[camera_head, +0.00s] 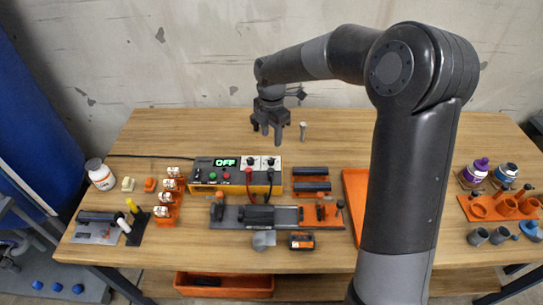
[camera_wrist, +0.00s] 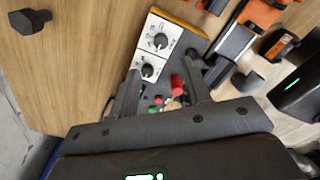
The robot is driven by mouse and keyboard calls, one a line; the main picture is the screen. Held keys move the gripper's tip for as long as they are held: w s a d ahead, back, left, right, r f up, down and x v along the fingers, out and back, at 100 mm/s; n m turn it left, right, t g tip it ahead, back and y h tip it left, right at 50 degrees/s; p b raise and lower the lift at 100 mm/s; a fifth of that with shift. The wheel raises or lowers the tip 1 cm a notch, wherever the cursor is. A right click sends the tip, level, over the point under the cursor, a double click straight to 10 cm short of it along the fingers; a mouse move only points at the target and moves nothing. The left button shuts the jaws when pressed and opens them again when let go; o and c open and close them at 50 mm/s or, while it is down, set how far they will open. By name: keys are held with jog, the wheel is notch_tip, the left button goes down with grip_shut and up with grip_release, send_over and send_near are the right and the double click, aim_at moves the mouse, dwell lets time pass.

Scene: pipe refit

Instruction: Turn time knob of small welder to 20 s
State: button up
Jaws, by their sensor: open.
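The small welder (camera_head: 235,186) is an orange and dark box on the table, left of centre in the head view. Its green display (camera_head: 225,162) reads OFF. Two black knobs with white scale plates sit on its top right: a left knob (camera_head: 250,162) and a right knob (camera_head: 271,162). In the wrist view they appear as an upper knob (camera_wrist: 160,41) and a lower knob (camera_wrist: 148,70). Labels and exact pointer settings are too small to read, so I cannot tell which is the time knob. My gripper (camera_head: 267,133) is open and empty above the welder, apart from both knobs.
Red and black plugs with cables (camera_head: 249,190) rise at the welder's front. A clamp fixture (camera_head: 256,217) lies in front, and orange holders (camera_head: 168,205) stand left. Black bars (camera_head: 310,178) and an orange tray (camera_head: 354,190) lie right. A small upright post (camera_head: 303,130) stands behind.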

aim_at(272, 159)
notch_tip(272, 159, down, 10)
jog(key=shift+r, duration=0.1)
jog(key=shift+c, duration=0.4)
grip_shut()
dwell(0.3)
